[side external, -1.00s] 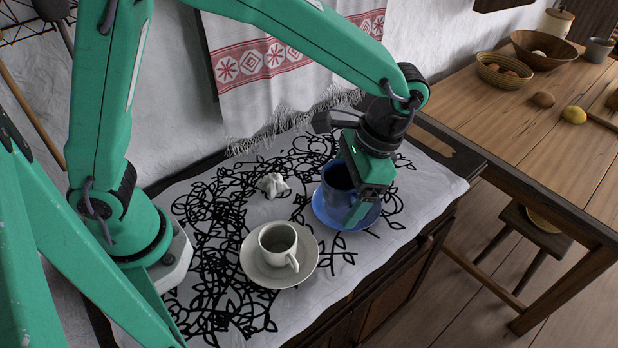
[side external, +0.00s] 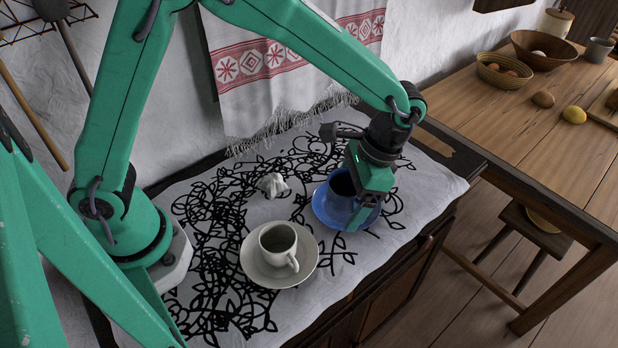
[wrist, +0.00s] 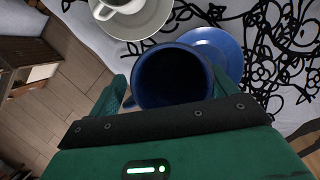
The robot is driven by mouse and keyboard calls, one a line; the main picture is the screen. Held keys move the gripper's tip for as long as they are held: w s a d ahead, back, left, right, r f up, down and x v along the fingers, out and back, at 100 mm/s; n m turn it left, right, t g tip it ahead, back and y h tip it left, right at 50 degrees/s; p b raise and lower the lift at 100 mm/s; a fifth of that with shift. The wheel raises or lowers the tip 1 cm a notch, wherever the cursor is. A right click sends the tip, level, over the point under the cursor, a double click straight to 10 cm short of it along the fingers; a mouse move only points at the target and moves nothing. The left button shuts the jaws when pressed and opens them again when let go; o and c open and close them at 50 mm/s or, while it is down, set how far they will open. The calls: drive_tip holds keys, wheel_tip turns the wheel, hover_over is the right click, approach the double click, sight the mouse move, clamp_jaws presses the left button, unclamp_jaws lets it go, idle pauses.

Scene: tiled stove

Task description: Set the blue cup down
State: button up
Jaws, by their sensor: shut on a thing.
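The blue cup (side external: 341,182) is upright in my gripper (side external: 363,212), which is shut on it; the fingers and wrist hide its right side in the side view. In the wrist view the cup (wrist: 172,80) fills the space between the fingers, with its dark inside facing the camera. The blue saucer (side external: 326,212) lies on the cloth and shows behind and below the cup in the side view. In the wrist view the saucer (wrist: 226,42) shows beyond the cup, to its upper right. I cannot tell how high the cup is above it.
A white cup (side external: 278,240) stands on a white saucer (side external: 258,272) to the left. A small crumpled white thing (side external: 271,185) lies behind it. The patterned cloth (side external: 215,270) covers the stove top. A wooden table (side external: 520,130) stands to the right.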

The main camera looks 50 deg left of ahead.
drive_tip(key=w+a+f, duration=0.2)
drive_tip(key=w, duration=0.1)
drive_tip(key=w+a+f, duration=0.1)
drive_tip(key=w, duration=0.1)
drive_tip(key=shift+a+f, duration=0.35)
drive_tip(key=shift+f, duration=2.05)
drive_tip(key=o, duration=1)
drive_tip(key=shift+s+f, duration=0.1)
drive_tip(key=v, duration=1.2)
drive_tip(key=shift+w+a, duration=0.2)
drive_tip(key=shift+w, duration=0.05)
